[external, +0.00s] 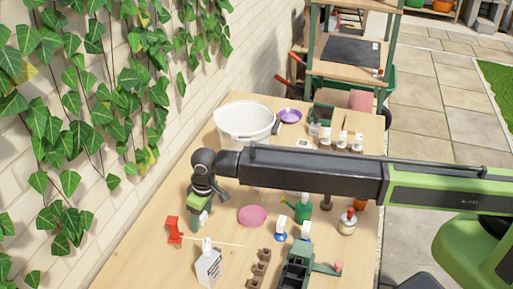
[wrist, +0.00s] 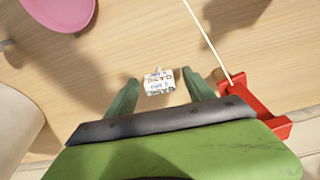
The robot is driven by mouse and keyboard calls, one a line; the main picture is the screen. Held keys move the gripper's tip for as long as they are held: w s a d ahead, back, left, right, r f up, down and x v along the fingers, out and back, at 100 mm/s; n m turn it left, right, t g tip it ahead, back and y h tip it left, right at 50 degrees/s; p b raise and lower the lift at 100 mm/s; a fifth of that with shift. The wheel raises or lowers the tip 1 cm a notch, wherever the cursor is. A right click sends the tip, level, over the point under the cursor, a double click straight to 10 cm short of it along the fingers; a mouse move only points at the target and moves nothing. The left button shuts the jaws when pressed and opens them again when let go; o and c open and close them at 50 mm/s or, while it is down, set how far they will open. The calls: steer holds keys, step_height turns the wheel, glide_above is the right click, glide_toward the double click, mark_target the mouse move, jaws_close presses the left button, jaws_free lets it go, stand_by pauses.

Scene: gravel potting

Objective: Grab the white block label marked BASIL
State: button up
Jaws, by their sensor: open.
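A small white block label (wrist: 158,82) with dark print lies on the wooden table in the wrist view. The print is blurred and turned, so I cannot read it surely as BASIL. My gripper (wrist: 161,91) is open, with one green finger on each side of the block and bare gaps between. The block sits near the fingertips, and I cannot tell the height between them. In the external view my gripper (external: 200,217) points down over the table, left of the pink saucer, with a white bit showing at its tip.
A red tool (wrist: 252,100) with a thin pale stick lies close to the right finger. A pink saucer (external: 252,216) is right of my gripper. A white tub (external: 247,122) stands behind. A white box (external: 208,268) and a green tray (external: 296,268) stand in front.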

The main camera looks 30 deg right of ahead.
steer(key=shift+f, duration=0.1)
steer(key=shift+c, duration=0.4)
jaws_close()
steer(key=shift+r+p, duration=0.3)
steer(key=shift+p, duration=0.2)
step_height(320, 180, up, 4)
steer(key=p, duration=0.4)
steer(key=shift+r, duration=0.2)
steer(key=w+d+r+p, duration=0.3)
steer(key=d+r+p, duration=0.3)
steer(key=d, duration=0.5)
steer(key=shift+w, duration=0.4)
